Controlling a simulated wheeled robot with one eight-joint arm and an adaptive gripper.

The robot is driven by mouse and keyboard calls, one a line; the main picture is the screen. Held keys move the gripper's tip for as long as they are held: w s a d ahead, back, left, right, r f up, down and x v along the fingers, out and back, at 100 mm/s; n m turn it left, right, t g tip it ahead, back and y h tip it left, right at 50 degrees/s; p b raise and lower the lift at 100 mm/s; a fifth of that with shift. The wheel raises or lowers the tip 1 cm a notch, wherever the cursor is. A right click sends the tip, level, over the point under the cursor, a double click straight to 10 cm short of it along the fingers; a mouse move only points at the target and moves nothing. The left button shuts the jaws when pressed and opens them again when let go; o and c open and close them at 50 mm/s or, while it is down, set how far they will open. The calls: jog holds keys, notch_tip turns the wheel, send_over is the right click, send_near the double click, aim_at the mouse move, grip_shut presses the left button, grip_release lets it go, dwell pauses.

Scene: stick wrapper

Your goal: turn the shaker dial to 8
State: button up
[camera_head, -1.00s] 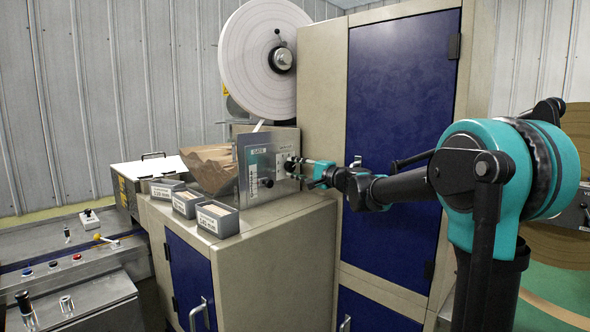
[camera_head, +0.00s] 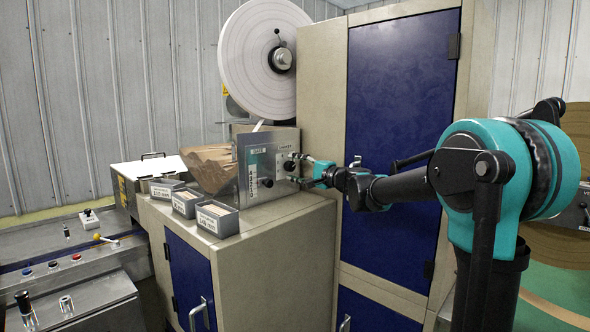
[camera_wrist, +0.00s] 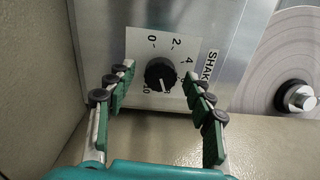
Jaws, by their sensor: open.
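The shaker dial (camera_wrist: 160,74) is a round black knob with a white pointer line, on a white number scale beside a partly visible "SHAK…" label (camera_wrist: 209,66). Its pointer aims down and slightly right in the wrist view, toward the 8 area between the 6 side and the 10; the mark at its tip is hard to read. My gripper (camera_wrist: 158,78) is open, with one green-padded finger on each side of the dial and gaps between. In the head view my gripper (camera_head: 303,170) is at the metal panel (camera_head: 256,160), close to the dial (camera_head: 289,165).
A second black knob (camera_head: 267,182) sits lower left on the panel. Brown paper (camera_head: 210,165) and small labelled bins (camera_head: 217,218) stand left on the cabinet. A large white reel (camera_head: 250,52) hangs above. A blue cabinet door (camera_head: 400,100) rises behind my arm.

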jog(key=v, duration=1.2)
